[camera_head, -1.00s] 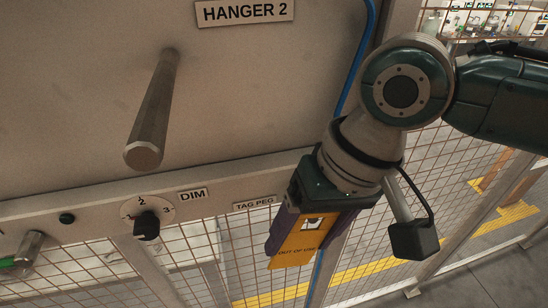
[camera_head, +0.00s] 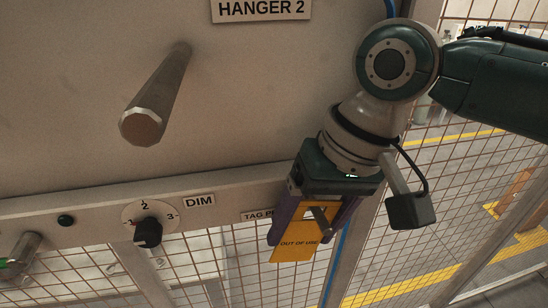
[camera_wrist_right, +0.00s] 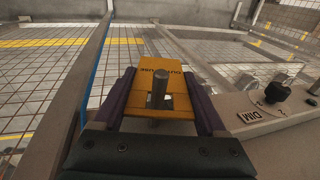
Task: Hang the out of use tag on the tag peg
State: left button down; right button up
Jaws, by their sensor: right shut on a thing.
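The yellow out of use tag (camera_head: 293,250) hangs flat between the purple fingers of my right gripper (camera_head: 304,236), which is shut on it. The tag also shows between the fingers in the right wrist view (camera_wrist_right: 172,68). The tag peg (camera_head: 321,216), a short grey metal rod, shows at the tag's upper part, where its hole is. In the right wrist view the peg (camera_wrist_right: 160,88) stands out in front of the tag and seems to pass through the hole; its root is hidden. The TAG PEG label (camera_head: 256,215) is partly covered by the gripper. My left gripper is not in view.
A large hanger rod (camera_head: 155,100) juts from the panel under the HANGER 2 sign (camera_head: 260,9). A rotary DIM knob (camera_head: 148,232) sits on the rail at left. Wire mesh fencing and a blue hose (camera_head: 337,260) lie behind and below the gripper.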

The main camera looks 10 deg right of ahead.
dwell(0.3)
jog(key=o, duration=1.4)
jog(key=shift+d+r, duration=0.1)
